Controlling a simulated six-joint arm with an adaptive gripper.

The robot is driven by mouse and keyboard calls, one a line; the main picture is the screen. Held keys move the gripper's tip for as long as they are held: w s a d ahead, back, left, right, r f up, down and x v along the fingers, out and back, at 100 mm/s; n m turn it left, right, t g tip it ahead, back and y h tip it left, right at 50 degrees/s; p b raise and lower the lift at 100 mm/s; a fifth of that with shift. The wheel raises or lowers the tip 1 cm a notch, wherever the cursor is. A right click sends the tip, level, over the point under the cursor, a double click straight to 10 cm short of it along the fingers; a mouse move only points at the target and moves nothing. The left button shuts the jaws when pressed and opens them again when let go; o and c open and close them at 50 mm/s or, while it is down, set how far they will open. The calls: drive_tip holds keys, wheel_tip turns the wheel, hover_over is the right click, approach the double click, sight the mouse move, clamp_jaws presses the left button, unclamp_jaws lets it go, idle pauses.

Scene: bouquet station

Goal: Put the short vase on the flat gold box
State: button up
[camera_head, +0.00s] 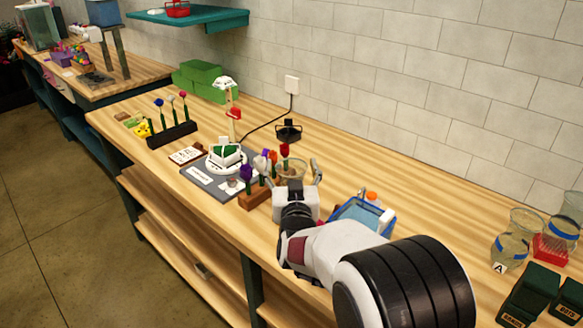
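A clear, low round glass vessel (290,166), possibly the short vase, stands just beyond my gripper (296,172), partly hidden by it. One grey finger shows at the vessel's right side; the other is lost among flowers. I cannot tell whether the fingers touch the glass or are closed on it. Two glass vases with blue bands stand at the far right: one by an "A" tag (511,238), the other (562,237) behind a red box. I cannot make out a flat gold box.
A wooden flower block (254,195) stands left of my gripper, close by. A blue tray (378,221) with small items lies to its right. A black flower rack (172,135) and green blocks (199,80) are farther left. The bench between tray and vases is clear.

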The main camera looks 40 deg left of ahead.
drive_tip(key=shift+r, duration=0.15)
drive_tip(key=shift+s+d, duration=0.25)
drive_tip(key=shift+d, duration=0.05)
drive_tip(key=v, duration=1.1)
idle(0.4)
drive_tip(key=shift+s, duration=0.1)
drive_tip(key=shift+d, duration=0.1)
idle(0.6)
